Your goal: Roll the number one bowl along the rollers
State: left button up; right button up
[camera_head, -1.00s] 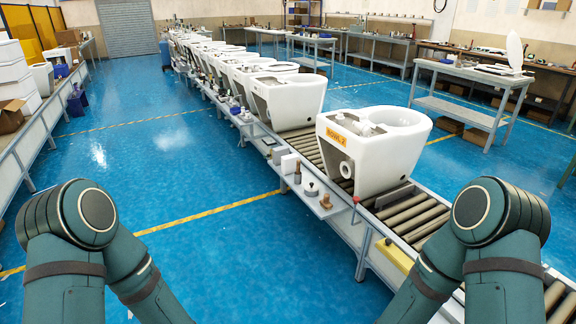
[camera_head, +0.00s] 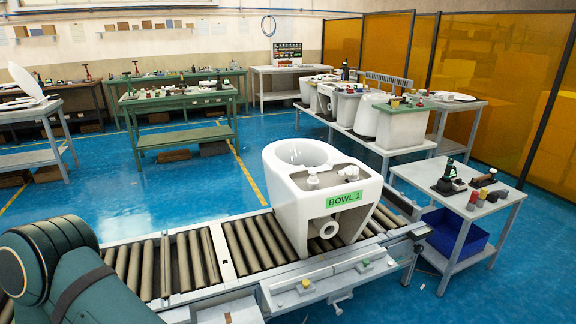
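The number one bowl (camera_head: 318,192) is a white toilet bowl with a green "BOWL 1" label. It stands upright on the roller conveyor (camera_head: 185,262), near the conveyor's right end. Bare rollers stretch to its left, and a few show to its right. One of my arms shows at the lower left, apart from the bowl. Neither of my grippers is in view.
A grey side table (camera_head: 456,205) with small tools stands right of the conveyor's end, with a blue bin (camera_head: 453,236) beneath. Behind, a bench (camera_head: 398,146) holds several white ceramic pieces. A green workbench (camera_head: 181,134) stands at the back left. Blue floor is open between.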

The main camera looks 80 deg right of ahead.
aim_at(309, 189)
jog(key=z, duration=2.95)
